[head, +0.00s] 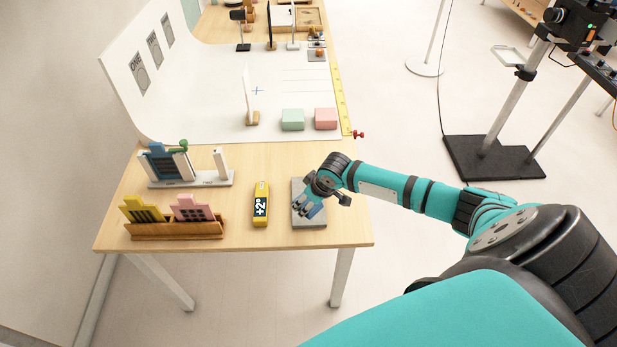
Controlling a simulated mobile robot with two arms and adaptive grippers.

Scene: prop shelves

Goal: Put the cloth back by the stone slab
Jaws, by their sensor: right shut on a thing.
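The grey stone slab (312,223) lies flat on the wooden table near its front right corner. My right gripper (309,209) points down over the slab and hides much of it. It is shut on a small blue piece (316,211), which looks like the cloth. The cloth is mostly hidden by the fingers, and I cannot tell whether it touches the slab. My left gripper is not in view.
A wooden rack (177,230) with yellow and pink pieces and a white stand (190,180) are further left. Green (292,120) and pink (325,119) blocks sit behind on the white sheet (215,110).

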